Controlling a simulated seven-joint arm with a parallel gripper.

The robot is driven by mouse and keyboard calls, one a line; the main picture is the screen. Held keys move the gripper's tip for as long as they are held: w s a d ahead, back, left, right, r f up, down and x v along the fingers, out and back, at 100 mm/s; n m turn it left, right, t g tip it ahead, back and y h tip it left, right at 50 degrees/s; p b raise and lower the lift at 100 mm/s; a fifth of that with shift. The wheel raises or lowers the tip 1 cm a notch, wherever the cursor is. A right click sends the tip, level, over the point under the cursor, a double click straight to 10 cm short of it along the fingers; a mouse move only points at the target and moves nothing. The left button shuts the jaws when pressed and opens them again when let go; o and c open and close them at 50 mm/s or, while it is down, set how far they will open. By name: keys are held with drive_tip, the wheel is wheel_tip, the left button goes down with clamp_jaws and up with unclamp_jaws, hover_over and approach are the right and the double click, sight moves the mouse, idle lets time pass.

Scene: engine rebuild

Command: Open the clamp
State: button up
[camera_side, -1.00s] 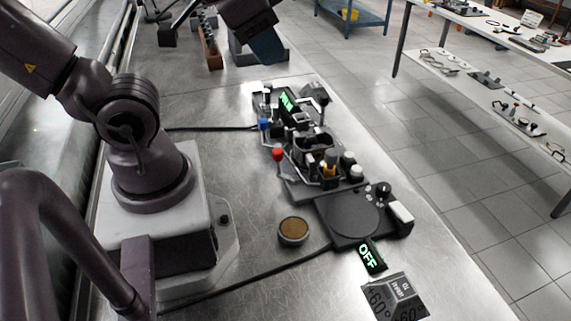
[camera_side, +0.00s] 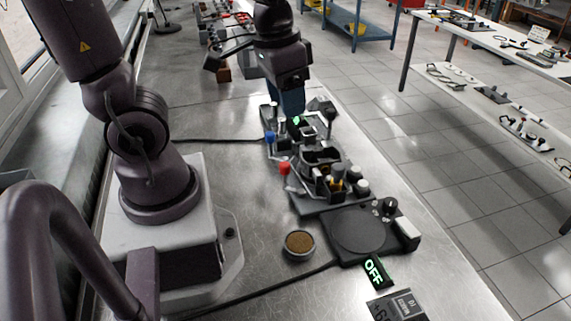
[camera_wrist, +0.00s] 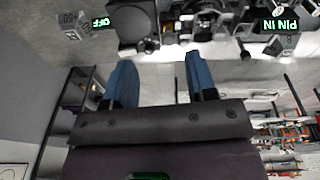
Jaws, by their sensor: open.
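The dark fixture (camera_side: 318,206) holds a dark engine part (camera_side: 322,156). Clamp-like levers stand along its side, one with a blue knob (camera_side: 270,137) and one with a red knob (camera_side: 284,168); I cannot tell which is the clamp. A black-knobbed lever (camera_side: 330,114) stands at its far right. My gripper (camera_side: 291,110) is above the fixture's far end, its blue fingers partly covering a green display (camera_side: 297,120). In the wrist view my gripper (camera_wrist: 158,62) is open and empty, and the display (camera_wrist: 281,23) reads "PIN IN".
A round black plate unit (camera_side: 360,229) with an "OFF" display (camera_side: 374,272) is at the fixture's near end. A small brown-filled cup (camera_side: 299,243) stands beside it. Black cables cross the metal bench. Bare bench (camera_side: 215,118) lies left of the fixture.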

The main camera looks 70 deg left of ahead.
drive_tip(key=m+g, duration=0.2)
hover_over(284, 164)
wheel_tip(284, 164, down, 7)
drive_tip(key=m, duration=0.1)
wheel_tip(284, 164, down, 13)
drive_tip(key=shift+w+r, duration=0.1)
drive_tip(key=shift+r, duration=0.1)
drive_tip(key=c, duration=0.9)
drive_tip(key=shift+c, duration=0.2)
